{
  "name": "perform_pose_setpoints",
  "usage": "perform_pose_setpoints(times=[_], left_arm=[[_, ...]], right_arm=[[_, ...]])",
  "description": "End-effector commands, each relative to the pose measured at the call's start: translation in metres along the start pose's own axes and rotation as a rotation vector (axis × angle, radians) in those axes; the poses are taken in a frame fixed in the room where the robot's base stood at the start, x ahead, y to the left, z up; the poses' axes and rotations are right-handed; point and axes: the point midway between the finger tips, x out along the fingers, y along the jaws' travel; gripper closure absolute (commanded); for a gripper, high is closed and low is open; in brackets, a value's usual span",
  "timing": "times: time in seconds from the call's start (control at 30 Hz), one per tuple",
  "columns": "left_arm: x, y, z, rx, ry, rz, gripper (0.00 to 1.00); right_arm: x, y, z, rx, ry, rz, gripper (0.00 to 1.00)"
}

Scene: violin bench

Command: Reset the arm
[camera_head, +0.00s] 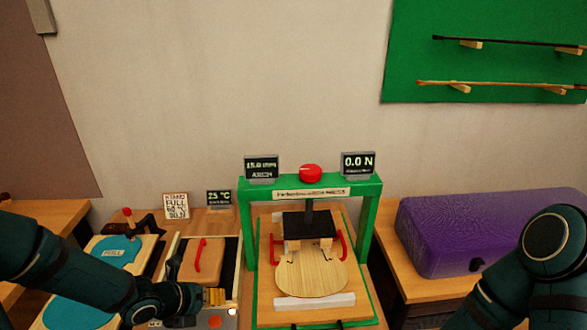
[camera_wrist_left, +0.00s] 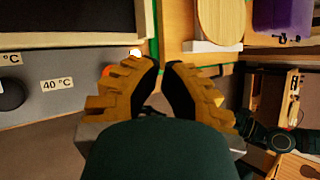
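My left gripper (camera_head: 215,297), with ribbed yellow fingers, is low in the head view, at the front of the bench by an orange-brown block with a red handle (camera_head: 199,262). In the left wrist view the fingers (camera_wrist_left: 161,66) converge until their tips nearly meet. Nothing shows held between them. My right arm (camera_head: 545,260) comes in at the lower right of the head view; its gripper is outside the picture.
A green press frame (camera_head: 371,200) stands over a pale violin plate (camera_head: 312,274) right of my left gripper. A purple case (camera_head: 450,232) lies on the right bench. A blue shape marked with a label (camera_head: 117,252) lies at the left. A grey panel marked 40 °C (camera_wrist_left: 57,84) shows in the wrist view.

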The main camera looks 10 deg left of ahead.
Motion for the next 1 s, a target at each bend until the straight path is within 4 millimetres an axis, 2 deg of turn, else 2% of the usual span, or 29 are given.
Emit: perform_pose_setpoints(times=[0.07,0.17,0.43,0.67,0.8,1.0], left_arm=[[0.002,-0.002,-0.002,-0.030,0.004,-0.003,1.00],[0.016,-0.011,-0.010,-0.250,0.024,-0.012,1.00],[0.061,-0.040,-0.053,-1.150,0.110,0.051,1.00],[0.091,-0.057,-0.101,-1.903,0.127,0.232,1.00],[0.102,-0.064,-0.134,-2.328,0.067,0.388,1.00],[0.110,-0.068,-0.176,-2.819,-0.128,0.603,1.00]], right_arm=[[0.001,0.001,-0.013,0.009,0.034,0.003,1.00],[0.001,0.001,-0.010,0.008,0.027,0.003,1.00],[0.001,0.001,-0.010,0.008,0.027,0.003,1.00],[0.001,0.000,-0.010,0.007,0.028,0.002,1.00],[0.001,0.000,-0.010,0.007,0.028,0.002,1.00],[0.001,0.000,-0.010,0.007,0.028,0.003,1.00]])
